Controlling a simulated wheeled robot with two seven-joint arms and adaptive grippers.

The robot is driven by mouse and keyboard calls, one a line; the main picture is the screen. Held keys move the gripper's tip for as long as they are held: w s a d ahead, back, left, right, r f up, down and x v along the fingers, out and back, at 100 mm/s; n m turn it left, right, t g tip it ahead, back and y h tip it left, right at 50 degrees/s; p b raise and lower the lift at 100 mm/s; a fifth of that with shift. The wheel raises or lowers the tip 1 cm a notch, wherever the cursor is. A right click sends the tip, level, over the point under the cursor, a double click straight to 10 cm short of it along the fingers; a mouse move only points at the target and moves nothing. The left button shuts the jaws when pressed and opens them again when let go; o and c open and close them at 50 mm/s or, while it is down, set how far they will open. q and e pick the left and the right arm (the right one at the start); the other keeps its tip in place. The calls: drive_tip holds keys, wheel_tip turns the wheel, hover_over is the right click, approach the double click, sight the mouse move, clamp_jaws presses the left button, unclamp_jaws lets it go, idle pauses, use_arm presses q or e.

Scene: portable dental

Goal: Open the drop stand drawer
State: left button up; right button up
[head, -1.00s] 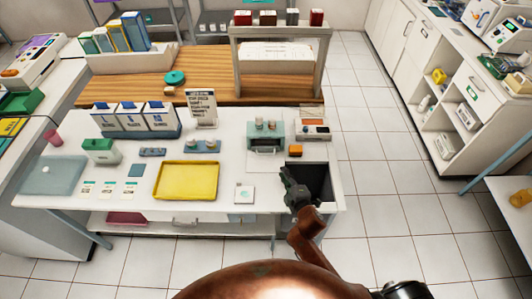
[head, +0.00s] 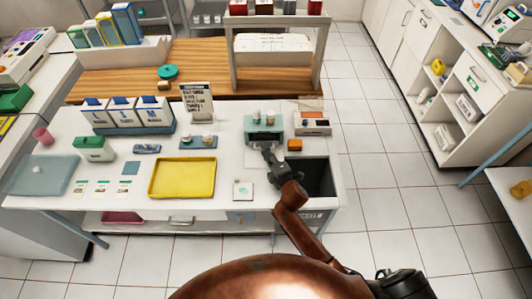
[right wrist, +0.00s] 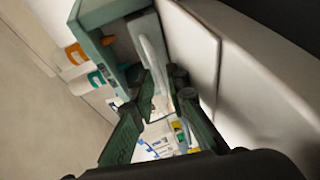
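The drop stand (head: 263,124) is a teal box near the back right of the white table, with small bottles on top. In the right wrist view its teal frame (right wrist: 97,15) surrounds a grey drawer front (right wrist: 138,27) with a pale bar handle (right wrist: 152,55). My right gripper (head: 268,155) is just in front of the stand and hides part of the drawer front. In the right wrist view the gripper (right wrist: 163,84) is open, its fingertips at either side of the handle; I cannot tell whether they touch it. My left gripper is out of view.
A dark open basin (head: 318,178) lies under my right forearm. An orange block (head: 295,145) and a white-and-orange device (head: 312,123) stand right of the stand.

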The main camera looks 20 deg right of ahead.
clamp_jaws()
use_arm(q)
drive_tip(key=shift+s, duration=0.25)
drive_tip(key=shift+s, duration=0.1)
use_arm(e)
drive_tip(key=shift+s+a, duration=0.1)
